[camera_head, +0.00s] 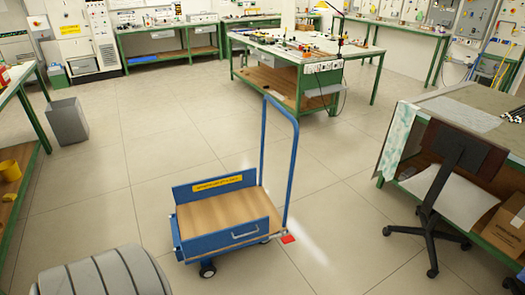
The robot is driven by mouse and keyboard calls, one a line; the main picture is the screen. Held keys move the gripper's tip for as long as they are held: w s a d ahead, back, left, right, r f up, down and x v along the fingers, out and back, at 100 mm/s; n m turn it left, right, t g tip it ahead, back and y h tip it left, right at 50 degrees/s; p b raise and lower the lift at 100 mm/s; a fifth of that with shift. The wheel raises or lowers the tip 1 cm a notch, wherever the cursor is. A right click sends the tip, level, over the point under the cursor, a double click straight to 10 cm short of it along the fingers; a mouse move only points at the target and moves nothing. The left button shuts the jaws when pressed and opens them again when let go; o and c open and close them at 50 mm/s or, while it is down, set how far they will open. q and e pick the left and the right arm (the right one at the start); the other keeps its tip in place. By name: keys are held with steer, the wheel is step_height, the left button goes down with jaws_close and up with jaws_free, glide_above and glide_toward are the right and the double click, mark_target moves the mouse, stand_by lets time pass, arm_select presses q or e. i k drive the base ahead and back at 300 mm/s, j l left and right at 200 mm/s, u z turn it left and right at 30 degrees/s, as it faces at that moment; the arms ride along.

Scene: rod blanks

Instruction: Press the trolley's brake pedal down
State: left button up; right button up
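The trolley (226,215) stands on the open floor in the middle of the head view. It has a wooden deck, low blue side panels, a yellow label on the far panel and a tall blue push handle (263,140) at its right end. A small red brake pedal (288,239) sticks out low at the right end, by the foot of the handle. I cannot tell whether it is up or down. Neither of my grippers is in view, and nothing touches the pedal.
A black office chair (445,190) and a green-framed table (425,115) stand to the right. A grey bin (68,122) stands at the left. A workbench (290,50) with small parts stands behind. The tiled floor around the trolley is clear.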

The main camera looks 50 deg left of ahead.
mark_target(285, 240)
steer(key=u, duration=1.25)
steer(key=i+l, duration=0.1)
steer(key=i, duration=0.85)
steer(key=i+l+u, duration=0.1)
steer(key=i, duration=0.8)
